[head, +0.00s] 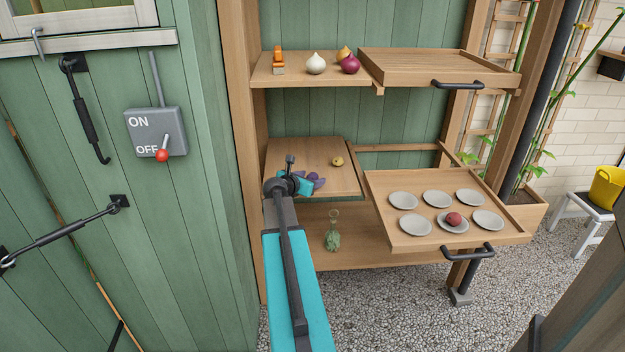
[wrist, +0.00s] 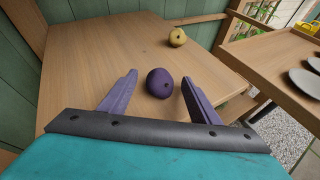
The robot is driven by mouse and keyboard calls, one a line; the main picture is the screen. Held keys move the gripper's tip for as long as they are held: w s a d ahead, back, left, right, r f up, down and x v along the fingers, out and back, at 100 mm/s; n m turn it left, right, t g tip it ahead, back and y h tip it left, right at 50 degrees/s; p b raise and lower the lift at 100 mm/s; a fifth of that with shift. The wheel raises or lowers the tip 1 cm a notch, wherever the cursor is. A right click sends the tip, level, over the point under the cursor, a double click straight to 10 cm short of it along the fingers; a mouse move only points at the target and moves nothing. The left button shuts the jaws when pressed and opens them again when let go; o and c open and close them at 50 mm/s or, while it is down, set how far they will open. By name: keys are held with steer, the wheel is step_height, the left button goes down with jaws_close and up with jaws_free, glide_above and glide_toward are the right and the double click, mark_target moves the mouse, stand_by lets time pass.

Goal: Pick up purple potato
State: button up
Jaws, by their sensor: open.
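The purple potato (wrist: 159,83) lies on the wooden middle shelf (wrist: 90,60). In the wrist view it is a dark, rounded shape with small spots. My gripper (wrist: 159,77) is open, with one purple finger to the left of the potato and one to the right. The potato sits between the fingertips, with a clear gap to the left finger and a smaller one to the right. In the head view my gripper (head: 314,180) is over the left part of this shelf, where fingers and potato blend into one purple patch.
A yellow potato (wrist: 177,37) lies farther back on the same shelf. A pulled-out tray (head: 385,215) at right holds several grey plates and a red potato (head: 453,218). The upper shelf (head: 290,81) holds onions.

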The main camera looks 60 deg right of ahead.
mark_target(310, 177)
steer(key=c, duration=1.2)
steer(key=shift+o, duration=0.2)
steer(key=shift+r, duration=0.15)
step_height(310, 177, up, 3)
steer(key=shift+r+p, duration=0.15)
steer(key=shift+p, duration=0.6)
steer(key=s+a+r+p, duration=0.1)
steer(key=s+a+p, duration=0.3)
steer(key=s, duration=0.5)
steer(key=shift+v, duration=0.9)
steer(key=s+p, duration=0.1)
steer(key=p, duration=0.4)
steer(key=shift+a, duration=0.1)
steer(key=s+a+p, duration=0.1)
steer(key=p, duration=0.6)
steer(key=shift+s+a, duration=0.1)
steer(key=shift+a, duration=0.05)
steer(key=shift+s+a+f+p, duration=0.1)
steer(key=shift+s+a+p, duration=0.25)
steer(key=shift+s+p, duration=0.35)
steer(key=shift+s+a+f+p, duration=0.1)
steer(key=shift+s+a+p, duration=0.3)
steer(key=shift+p, duration=0.6)
